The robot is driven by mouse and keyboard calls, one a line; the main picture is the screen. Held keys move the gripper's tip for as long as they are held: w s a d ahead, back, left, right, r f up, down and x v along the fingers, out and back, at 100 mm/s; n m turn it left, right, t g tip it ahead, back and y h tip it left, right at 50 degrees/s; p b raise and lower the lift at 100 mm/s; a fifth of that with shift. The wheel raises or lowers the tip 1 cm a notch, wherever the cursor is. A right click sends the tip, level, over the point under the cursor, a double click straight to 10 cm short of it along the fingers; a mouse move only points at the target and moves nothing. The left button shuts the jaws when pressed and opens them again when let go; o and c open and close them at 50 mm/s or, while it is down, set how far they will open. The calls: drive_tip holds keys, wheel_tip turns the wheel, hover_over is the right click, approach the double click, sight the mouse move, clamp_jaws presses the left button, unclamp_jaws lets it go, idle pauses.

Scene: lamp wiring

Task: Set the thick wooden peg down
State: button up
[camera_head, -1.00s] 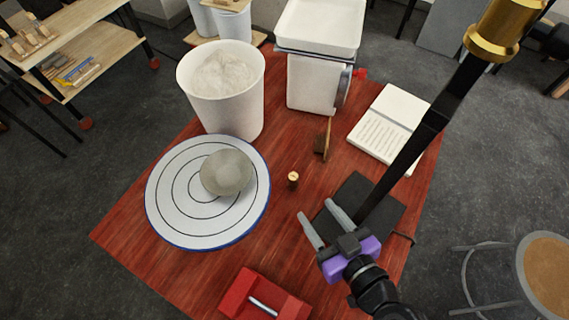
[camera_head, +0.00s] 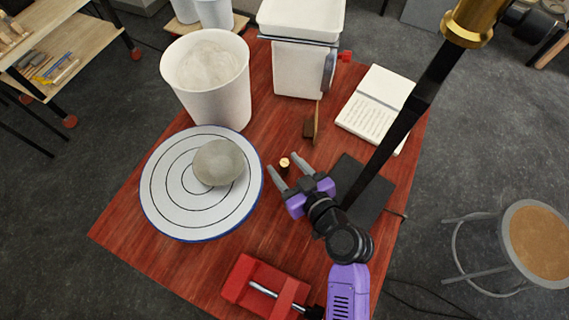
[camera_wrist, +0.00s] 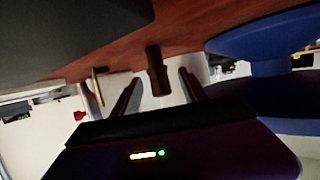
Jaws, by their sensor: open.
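The thick wooden peg (camera_head: 285,164) stands upright on the red-brown table, right of the round banded wheel, its pale top showing. In the wrist view, which looks upside down, the brown peg (camera_wrist: 157,72) shows between the two fingers. My gripper (camera_head: 283,162) is open, low over the table, with one fingertip on each side of the peg. In the wrist view a gap shows between the peg and each finger of my gripper (camera_wrist: 158,92). I cannot tell how far the peg reaches in between the fingers.
The white wheel (camera_head: 165,205) with a grey lump (camera_head: 218,162) is left of the peg. A brown wooden piece (camera_head: 311,126) stands behind it. A white bucket (camera_head: 218,105), dark mat (camera_head: 372,205), open book (camera_head: 372,112) and red clamp (camera_head: 247,283) surround this area.

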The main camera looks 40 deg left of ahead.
drive_tip(key=shift+w+a+f, duration=0.15)
drive_tip(key=shift+a, duration=0.3)
clamp_jaws()
